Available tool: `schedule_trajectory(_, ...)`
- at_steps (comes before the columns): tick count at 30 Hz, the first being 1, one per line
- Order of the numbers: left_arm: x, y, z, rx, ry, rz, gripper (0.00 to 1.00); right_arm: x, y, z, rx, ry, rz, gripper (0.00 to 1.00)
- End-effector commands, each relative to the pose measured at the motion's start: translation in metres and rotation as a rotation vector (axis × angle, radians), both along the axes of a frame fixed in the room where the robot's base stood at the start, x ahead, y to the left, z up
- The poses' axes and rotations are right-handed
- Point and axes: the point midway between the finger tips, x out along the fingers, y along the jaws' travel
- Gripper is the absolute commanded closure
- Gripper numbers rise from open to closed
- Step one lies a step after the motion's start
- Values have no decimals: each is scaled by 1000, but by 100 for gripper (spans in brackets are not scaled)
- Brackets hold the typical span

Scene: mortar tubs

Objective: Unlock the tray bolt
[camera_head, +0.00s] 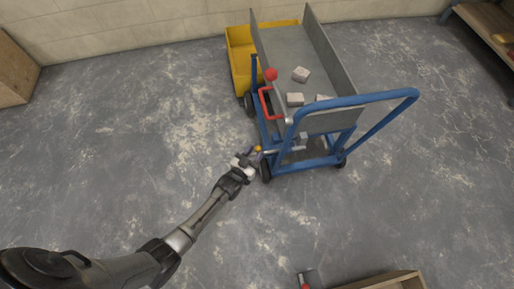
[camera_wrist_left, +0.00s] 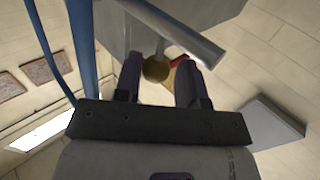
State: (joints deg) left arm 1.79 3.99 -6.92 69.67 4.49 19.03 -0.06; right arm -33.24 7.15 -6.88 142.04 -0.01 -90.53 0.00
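A tray cart with a grey metal tray (camera_head: 286,42) on a blue frame (camera_head: 362,98) stands right of centre in the head view. A bolt (camera_head: 283,150) sticks out from its lower left side, with a yellowish round knob (camera_head: 258,148) at its end. In the left wrist view the brass-coloured knob (camera_wrist_left: 157,69) lies between the finger pads, below a grey metal bar (camera_wrist_left: 172,32). My left gripper (camera_head: 251,157) is at the knob. It also shows in the left wrist view (camera_wrist_left: 160,80), fingers apart, with a gap at the right finger. My right gripper is out of view.
Several grey blocks (camera_head: 301,74) lie in the tray. A red ball knob (camera_head: 271,74) and a red handle (camera_head: 264,101) are on its left side. A yellow tub (camera_head: 239,52) stands behind. A wooden box (camera_head: 390,281) is at the bottom edge. The floor at left is clear.

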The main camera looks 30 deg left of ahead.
Motion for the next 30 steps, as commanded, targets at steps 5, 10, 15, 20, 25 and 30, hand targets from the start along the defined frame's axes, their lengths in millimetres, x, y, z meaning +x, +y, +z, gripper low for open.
schedule_trajectory(5, -38, 4, 4, 1, 6, 0, 63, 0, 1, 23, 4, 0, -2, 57)
schedule_trajectory(10, -70, 6, 3, 0, 4, 0, 63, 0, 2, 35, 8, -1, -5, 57)
schedule_trajectory(15, -95, 9, 2, 0, 3, 1, 63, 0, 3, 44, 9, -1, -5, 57)
schedule_trajectory(20, -110, 10, 1, 0, 1, 1, 63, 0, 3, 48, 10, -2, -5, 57)
schedule_trajectory(25, -116, 11, 1, 0, 1, 1, 63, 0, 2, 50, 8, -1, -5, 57)
schedule_trajectory(30, -117, 11, 0, 0, 0, 1, 63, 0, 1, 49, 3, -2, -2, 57)
